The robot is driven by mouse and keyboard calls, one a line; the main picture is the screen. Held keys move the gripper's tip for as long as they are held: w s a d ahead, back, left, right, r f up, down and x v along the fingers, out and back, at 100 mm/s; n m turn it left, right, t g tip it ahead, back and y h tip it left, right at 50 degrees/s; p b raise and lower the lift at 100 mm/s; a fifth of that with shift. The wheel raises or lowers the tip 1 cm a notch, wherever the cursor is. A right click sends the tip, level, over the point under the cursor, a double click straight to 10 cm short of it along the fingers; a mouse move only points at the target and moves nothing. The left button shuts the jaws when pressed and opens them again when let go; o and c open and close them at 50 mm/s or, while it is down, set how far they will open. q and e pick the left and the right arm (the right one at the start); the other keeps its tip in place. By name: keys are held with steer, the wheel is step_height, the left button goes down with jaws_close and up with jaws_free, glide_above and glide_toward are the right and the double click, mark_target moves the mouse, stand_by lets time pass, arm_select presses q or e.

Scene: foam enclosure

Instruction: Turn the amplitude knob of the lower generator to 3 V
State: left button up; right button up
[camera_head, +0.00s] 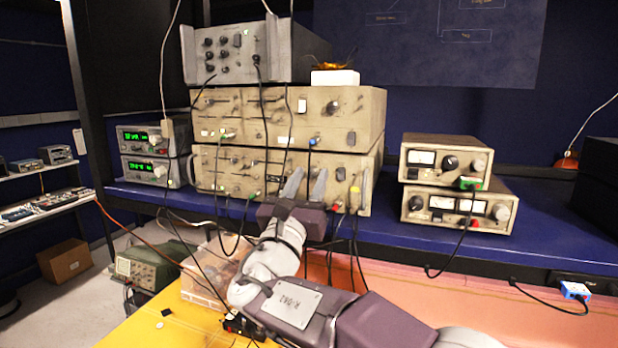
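Two wide beige instruments are stacked on the blue bench, a lower one (230,172) and an upper one (365,112). The lower one looks like the generator meant, but I cannot read its labels. My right gripper (305,185) is in front of its panel, right of the middle, with its two grey fingers upright and apart. I see nothing held between them. A round knob (340,174) shows just right of the right finger. The gripper hides part of the panel, and no volt reading is legible. My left gripper is not in view.
Cables hang across the panels and below the bench edge. Two green-display units (135,170) stand left, two beige meter units (418,205) right. A grey instrument (280,55) and a white box (335,77) sit on the stack.

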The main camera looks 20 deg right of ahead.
steer(key=shift+w+d+f, duration=0.1)
steer(key=shift+w, duration=0.1)
steer(key=c, duration=0.5)
steer(key=shift+w+a, duration=0.25)
jaws_close()
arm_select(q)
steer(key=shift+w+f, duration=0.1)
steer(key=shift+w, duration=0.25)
arm_select(e)
steer(key=shift+d, duration=0.1)
steer(key=shift+f, duration=0.1)
